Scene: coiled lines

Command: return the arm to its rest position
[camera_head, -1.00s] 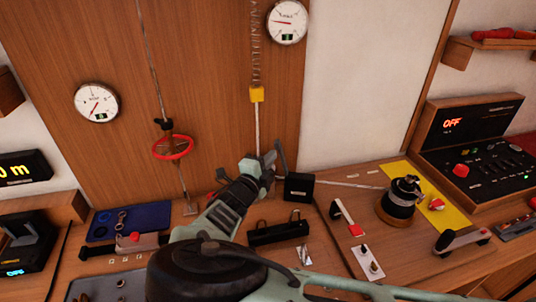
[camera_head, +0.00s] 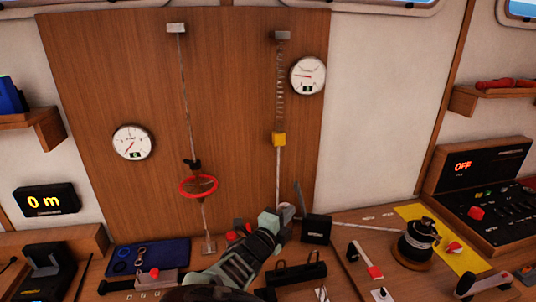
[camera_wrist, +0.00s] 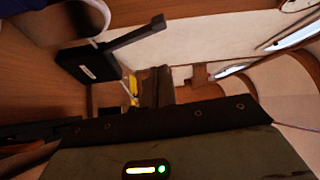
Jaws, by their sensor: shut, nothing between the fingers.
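My arm comes up from the bottom centre of the head view. Its end, my gripper (camera_head: 272,220), is just left of a black box (camera_head: 316,229) with a raised dark lever (camera_head: 299,196). The gripper is shut and empty, and its fingertips are hard to make out. In the wrist view the same black box (camera_wrist: 92,62) and its lever (camera_wrist: 136,36) show at upper left. My wrist housing with a small lit indicator fills the bottom of the wrist view.
A blue tray (camera_head: 175,254) lies left of the arm. A winch (camera_head: 417,240) on a yellow mat and a control console (camera_head: 484,185) stand right.

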